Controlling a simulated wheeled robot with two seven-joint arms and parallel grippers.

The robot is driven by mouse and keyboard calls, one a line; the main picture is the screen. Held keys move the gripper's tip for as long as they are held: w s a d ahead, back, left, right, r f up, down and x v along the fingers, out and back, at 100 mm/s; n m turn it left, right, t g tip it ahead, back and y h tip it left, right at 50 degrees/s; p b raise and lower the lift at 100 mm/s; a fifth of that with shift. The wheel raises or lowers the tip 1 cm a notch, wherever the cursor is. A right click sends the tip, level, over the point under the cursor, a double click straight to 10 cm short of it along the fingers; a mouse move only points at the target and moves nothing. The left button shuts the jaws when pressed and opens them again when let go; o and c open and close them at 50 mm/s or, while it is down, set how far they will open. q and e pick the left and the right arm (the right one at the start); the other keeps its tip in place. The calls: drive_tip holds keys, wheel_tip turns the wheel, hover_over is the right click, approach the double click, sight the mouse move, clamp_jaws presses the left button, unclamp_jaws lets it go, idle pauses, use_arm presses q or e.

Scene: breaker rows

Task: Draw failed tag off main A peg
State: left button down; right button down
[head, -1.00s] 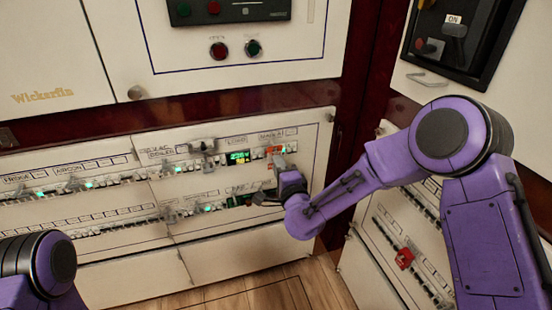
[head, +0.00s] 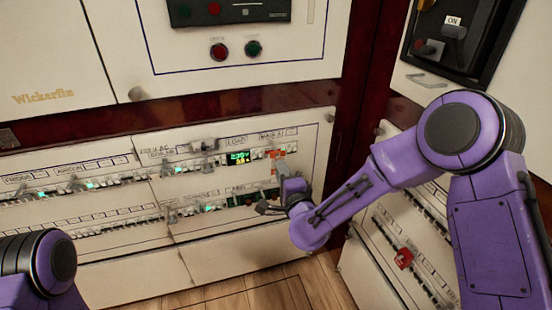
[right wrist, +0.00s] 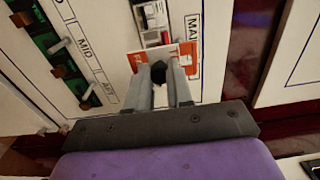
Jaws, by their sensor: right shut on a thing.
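The orange and white tag (head: 275,154) is below the MAIN A label (head: 272,135) at the right end of the upper breaker row. My right gripper (head: 281,170) points at the panel there. In the right wrist view the tag (right wrist: 188,52) lies across the fingertips, and my right gripper (right wrist: 160,76) is shut on it, with a small dark piece between the fingers. The peg is hidden, so I cannot tell whether the tag is still around it. My left gripper is out of view; only part of my left arm shows at the lower left.
Several breakers and small lit lamps run along both rows. A red device (head: 404,258) is on the right-hand panel, beyond my right arm. A wooden floor (head: 230,295) is below.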

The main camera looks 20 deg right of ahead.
drive_tip(key=s, duration=0.7)
drive_tip(key=shift+s, duration=0.3)
drive_tip(key=shift+d, duration=0.15)
drive_tip(key=s+d+r+p, duration=0.1)
drive_tip(key=s+r+p, duration=0.1)
drive_tip(key=r+p, duration=0.3)
drive_tip(key=s+d+r+p, duration=0.1)
drive_tip(key=s+r+p, duration=0.2)
drive_tip(key=p, duration=0.8)
wheel_tip(320, 180, up, 2)
drive_tip(key=shift+d+r+h+p, duration=0.1)
drive_tip(key=shift+d+h+p, duration=0.2)
